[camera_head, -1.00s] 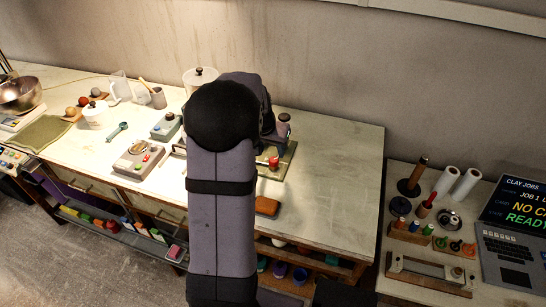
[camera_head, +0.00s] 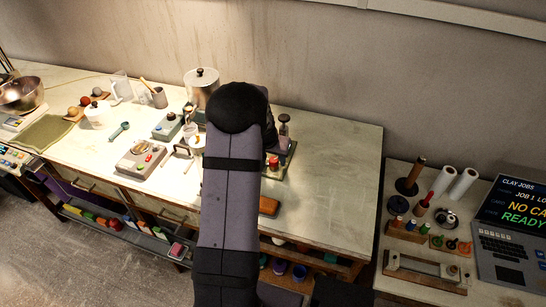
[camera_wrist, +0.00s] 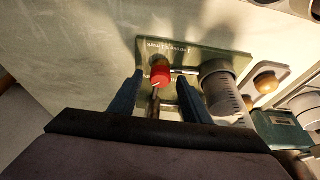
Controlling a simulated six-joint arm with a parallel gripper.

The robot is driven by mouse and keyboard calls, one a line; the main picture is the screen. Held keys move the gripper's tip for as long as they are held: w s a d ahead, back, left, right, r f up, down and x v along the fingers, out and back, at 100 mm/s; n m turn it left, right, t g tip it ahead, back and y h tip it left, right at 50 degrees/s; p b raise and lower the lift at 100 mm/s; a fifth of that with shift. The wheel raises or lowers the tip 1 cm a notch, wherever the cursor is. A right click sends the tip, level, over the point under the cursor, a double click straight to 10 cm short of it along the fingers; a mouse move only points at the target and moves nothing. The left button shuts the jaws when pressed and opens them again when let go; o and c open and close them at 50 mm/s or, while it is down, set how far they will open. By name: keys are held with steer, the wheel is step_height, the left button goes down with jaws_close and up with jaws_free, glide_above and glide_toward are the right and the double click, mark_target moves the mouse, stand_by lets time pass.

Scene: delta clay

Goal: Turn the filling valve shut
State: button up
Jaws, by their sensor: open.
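A red knob (camera_wrist: 160,76) on a thin metal stem, which looks like the filling valve's handle, stands by a pale green plate (camera_wrist: 205,58) in the wrist view. My gripper (camera_wrist: 160,83) is open, its two blue fingers on either side of the knob and stem; I cannot tell whether either touches. A grey cylinder with tick marks (camera_wrist: 218,85) is just right of the right finger. In the head view the red knob (camera_head: 273,162) shows beside my arm, below a dark-topped upright fitting (camera_head: 284,130). My arm hides the gripper there.
A lidded metal canister (camera_head: 202,88) stands behind my arm. A control box with buttons (camera_head: 140,158) and a smaller grey-green box (camera_head: 167,126) lie to the left. An orange-brown block (camera_head: 269,206) lies near the front edge. The table's right side is clear.

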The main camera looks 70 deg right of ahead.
steer(key=c, duration=1)
